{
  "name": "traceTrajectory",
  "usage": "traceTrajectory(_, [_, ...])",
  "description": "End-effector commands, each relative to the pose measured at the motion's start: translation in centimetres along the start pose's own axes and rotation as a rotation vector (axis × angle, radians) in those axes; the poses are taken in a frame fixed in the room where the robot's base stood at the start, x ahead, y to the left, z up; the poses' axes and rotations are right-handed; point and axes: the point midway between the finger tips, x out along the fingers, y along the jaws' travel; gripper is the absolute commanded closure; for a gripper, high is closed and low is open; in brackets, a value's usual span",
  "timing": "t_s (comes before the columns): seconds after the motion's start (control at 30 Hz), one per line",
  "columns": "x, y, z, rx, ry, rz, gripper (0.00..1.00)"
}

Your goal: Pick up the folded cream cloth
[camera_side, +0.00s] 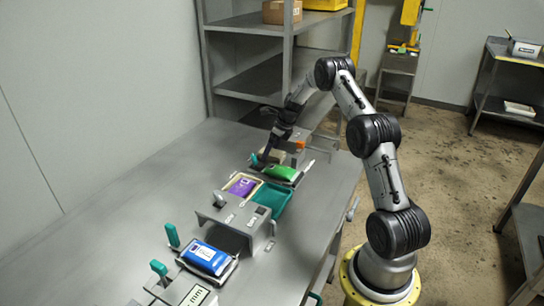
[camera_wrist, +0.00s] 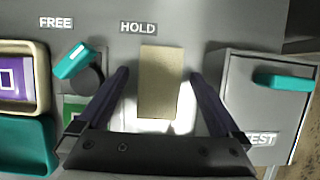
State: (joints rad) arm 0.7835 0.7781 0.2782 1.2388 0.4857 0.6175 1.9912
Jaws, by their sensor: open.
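The folded cream cloth (camera_wrist: 161,85) is a flat beige rectangle in the wrist view, just below the HOLD label on the grey surface. My gripper (camera_wrist: 160,74) is open, with one dark finger on each side of the cloth and a visible gap on both sides. The cloth is not gripped. In the side view my gripper (camera_side: 266,157) is low over the far part of the bench, and a small beige patch of the cloth (camera_side: 278,156) shows beside it. I cannot tell the exact height of the fingertips.
A teal lever (camera_wrist: 73,61) stands left of the cloth, near the FREE label. A grey box with a teal handle (camera_wrist: 284,81) is at the right, marked with partly hidden lettering. Green (camera_side: 281,172), purple (camera_side: 242,187) and blue (camera_side: 206,257) pouches lie nearer along the bench.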

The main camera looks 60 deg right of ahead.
Motion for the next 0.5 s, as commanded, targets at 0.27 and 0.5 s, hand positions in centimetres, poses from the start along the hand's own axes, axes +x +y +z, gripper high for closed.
traceTrajectory(0.27, [0.3,0.0,-0.14,0.0,0.0,0.0,0.0])
traceTrajectory(0.5, [0.43,-0.01,-0.19,0.0,0.0,0.0,0.0])
